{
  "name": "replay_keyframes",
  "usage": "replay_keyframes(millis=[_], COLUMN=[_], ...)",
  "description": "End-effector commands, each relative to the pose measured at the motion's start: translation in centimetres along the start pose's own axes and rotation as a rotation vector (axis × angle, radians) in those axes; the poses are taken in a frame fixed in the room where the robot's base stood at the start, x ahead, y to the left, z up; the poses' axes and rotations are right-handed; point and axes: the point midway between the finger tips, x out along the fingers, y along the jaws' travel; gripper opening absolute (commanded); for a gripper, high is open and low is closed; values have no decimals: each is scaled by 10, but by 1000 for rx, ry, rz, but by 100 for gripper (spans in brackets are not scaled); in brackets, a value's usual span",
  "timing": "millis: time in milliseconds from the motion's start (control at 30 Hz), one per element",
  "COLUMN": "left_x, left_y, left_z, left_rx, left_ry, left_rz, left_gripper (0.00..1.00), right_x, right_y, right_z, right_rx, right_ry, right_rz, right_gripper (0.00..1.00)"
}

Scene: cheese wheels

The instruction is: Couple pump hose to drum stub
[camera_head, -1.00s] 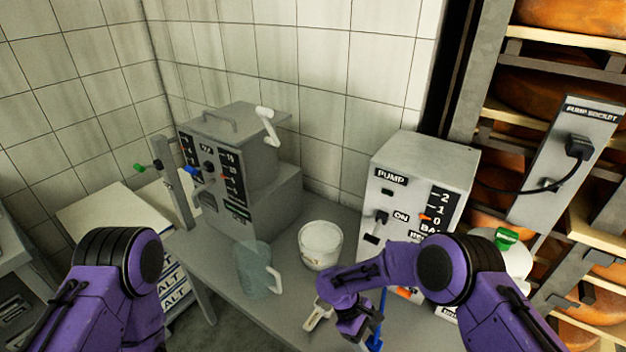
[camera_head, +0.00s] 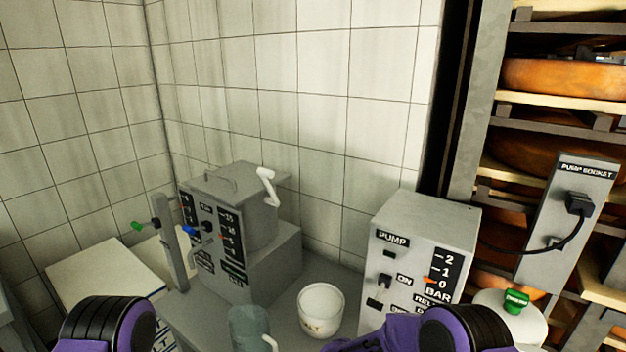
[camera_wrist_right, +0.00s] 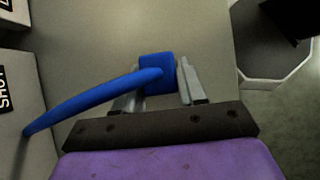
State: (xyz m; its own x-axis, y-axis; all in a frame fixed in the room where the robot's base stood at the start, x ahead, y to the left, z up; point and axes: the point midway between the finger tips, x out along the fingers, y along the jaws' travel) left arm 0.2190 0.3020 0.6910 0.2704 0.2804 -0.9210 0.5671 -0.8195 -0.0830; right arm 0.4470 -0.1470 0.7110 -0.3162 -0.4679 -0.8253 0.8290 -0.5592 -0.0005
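The pump (camera_head: 415,262) is a grey box with a switch and a bar scale, at the right of the bench in the head view. A blue hose (camera_wrist_right: 95,98) with a blue block-shaped end (camera_wrist_right: 157,73) shows in the right wrist view. My right gripper (camera_wrist_right: 160,82) has its fingers on either side of that end and appears shut on it. A grey drum-like machine (camera_head: 232,205) stands at the left, with a post carrying blue and green fittings (camera_head: 188,230) beside it. I cannot tell which part is the stub. My left gripper is out of view.
A white tub (camera_head: 321,308) and a translucent jug (camera_head: 248,328) stand on the bench between machine and pump. A white canister with a green cap (camera_head: 516,300) is right of the pump. A cheese rack and the pump socket panel (camera_head: 568,215) are further right.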

Motion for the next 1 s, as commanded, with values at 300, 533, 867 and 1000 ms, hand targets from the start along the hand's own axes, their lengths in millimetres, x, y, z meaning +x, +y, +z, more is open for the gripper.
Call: replay_keyframes(millis=[300,533,867,1000], left_x=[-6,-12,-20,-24], left_y=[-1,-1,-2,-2], left_z=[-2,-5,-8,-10], left_rx=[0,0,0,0], left_ry=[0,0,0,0], left_rz=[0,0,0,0], left_gripper=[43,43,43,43], right_x=[-7,-14,-24,-28], right_y=[1,1,1,1], right_z=[5,9,16,19], right_rx=[1,2,1,1], right_ry=[0,0,1,1], right_rz=[2,2,2,2], right_gripper=[0,0,0,0])
